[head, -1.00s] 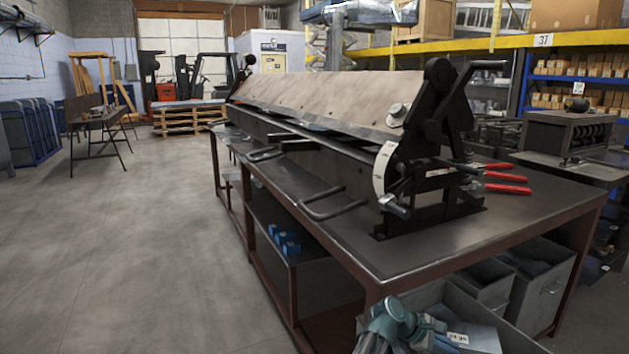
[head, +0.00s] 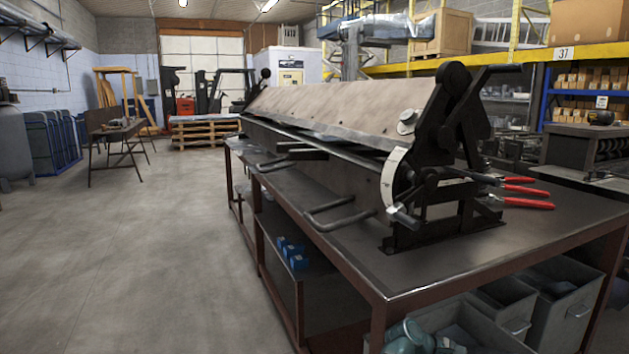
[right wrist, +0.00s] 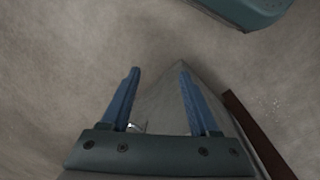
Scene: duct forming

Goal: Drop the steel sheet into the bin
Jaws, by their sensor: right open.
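Grey metal bins stand under the front of the work table: the nearest bin (head: 488,332), a middle bin (head: 505,300) and a right bin (head: 562,318). No steel sheet can be told for certain. My right gripper (right wrist: 159,68) is open in the right wrist view, its two blue fingers spread over the concrete floor. A grey, pointed flat shape (right wrist: 172,100) shows between and below the fingers; I cannot tell whether it is sheet or bin. In the head view only a teal piece of my arm shows at the bottom edge, overlapping the nearest bin. My left gripper is not in view.
The work table (head: 440,262) carries a long bending brake (head: 330,110) and red-handled tools (head: 525,203). Small blue items (head: 292,255) lie on its lower shelf. A dark red-brown bar (right wrist: 258,135) runs beside the right gripper. The floor at left (head: 150,270) is clear.

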